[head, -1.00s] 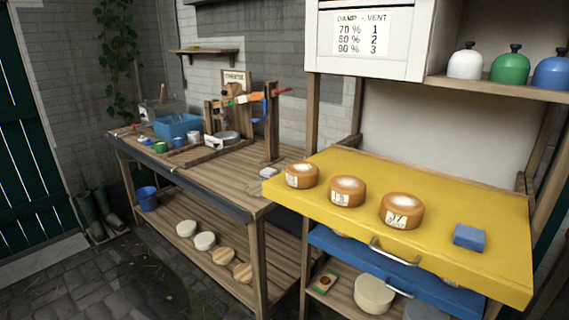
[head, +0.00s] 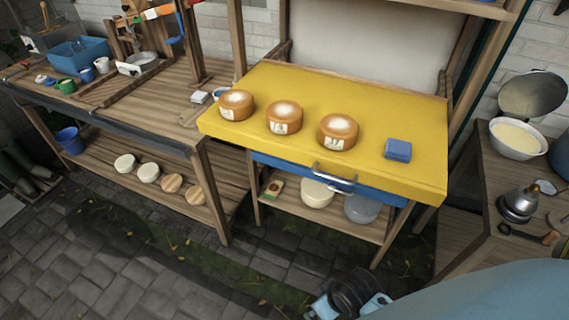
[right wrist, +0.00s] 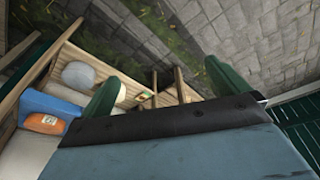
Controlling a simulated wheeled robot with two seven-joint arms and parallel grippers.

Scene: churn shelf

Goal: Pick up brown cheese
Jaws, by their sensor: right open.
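Three brown cheeses stand in a row on the yellow shelf top (head: 370,95) in the head view: a left one (head: 236,105), a middle one (head: 283,117) and a right one (head: 338,131). Each has a pale top and a white label. In the right wrist view an orange-brown cheese (right wrist: 46,123) with a label shows at the left, by a blue surface. My right gripper (right wrist: 160,86) is open and empty, its green fingers apart, clear of the cheeses. In the head view part of my right arm shows low down, in front of the shelf. My left gripper is out of view.
A blue block (head: 398,149) lies right of the cheeses. A blue drawer (head: 275,163) sits under the yellow top, near a metal handle (head: 333,178). A wooden workbench (head: 165,105) stands left. A side table with a white bowl (head: 518,138) stands right. Paved floor in front is clear.

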